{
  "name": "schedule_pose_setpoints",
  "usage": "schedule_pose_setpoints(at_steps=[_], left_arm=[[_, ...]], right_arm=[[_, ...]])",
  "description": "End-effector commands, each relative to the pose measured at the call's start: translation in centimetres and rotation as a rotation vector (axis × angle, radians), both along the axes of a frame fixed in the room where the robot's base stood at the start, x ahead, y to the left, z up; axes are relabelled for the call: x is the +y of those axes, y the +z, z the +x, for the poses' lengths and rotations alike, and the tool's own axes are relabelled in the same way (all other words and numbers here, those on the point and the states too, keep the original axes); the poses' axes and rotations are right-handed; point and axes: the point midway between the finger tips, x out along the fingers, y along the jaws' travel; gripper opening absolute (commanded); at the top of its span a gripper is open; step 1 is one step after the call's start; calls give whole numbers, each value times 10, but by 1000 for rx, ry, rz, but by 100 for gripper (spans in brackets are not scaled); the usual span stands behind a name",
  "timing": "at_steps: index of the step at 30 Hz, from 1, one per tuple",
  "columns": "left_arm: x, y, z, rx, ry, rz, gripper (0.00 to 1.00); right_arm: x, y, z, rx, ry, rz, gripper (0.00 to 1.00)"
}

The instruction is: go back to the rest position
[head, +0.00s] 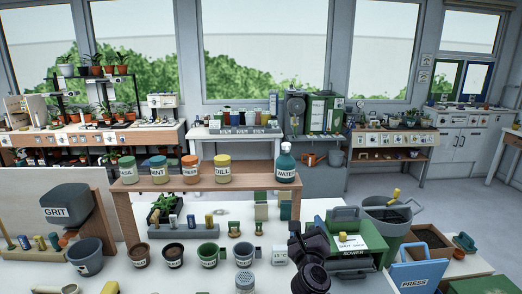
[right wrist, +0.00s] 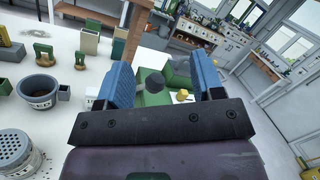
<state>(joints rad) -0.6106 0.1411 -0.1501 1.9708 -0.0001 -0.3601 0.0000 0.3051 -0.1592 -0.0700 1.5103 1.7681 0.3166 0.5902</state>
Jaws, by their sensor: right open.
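My right gripper (head: 311,246) shows as a dark shape at the front of the white table, just left of the green SOWER box (head: 352,252) in the head view. In the right wrist view my right gripper (right wrist: 165,76) has its two blue fingers spread apart, with nothing held between them. A green box with a dark round knob (right wrist: 151,79) shows beyond the gap between the fingers. My left gripper is not in the head view.
A wooden shelf (head: 240,178) with labelled jars and a WATER bottle (head: 285,165) spans the table. Several small pots stand in front of it, with a grey pot (head: 86,257) at left. The blue PRESS (head: 418,274) and a grey bucket (head: 388,218) stand right of the SOWER.

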Motion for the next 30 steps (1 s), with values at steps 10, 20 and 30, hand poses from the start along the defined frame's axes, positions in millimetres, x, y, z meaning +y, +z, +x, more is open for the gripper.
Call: schedule_pose_setpoints(at_steps=[10, 20, 30], left_arm=[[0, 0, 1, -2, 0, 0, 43], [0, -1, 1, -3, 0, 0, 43], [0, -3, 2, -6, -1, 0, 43]], right_arm=[[5, 29, -33, -139, 12, -867, 61], [-18, -35, -90, -61, 46, -1682, 61], [-86, -144, -198, 197, 246, -2426, 61]])
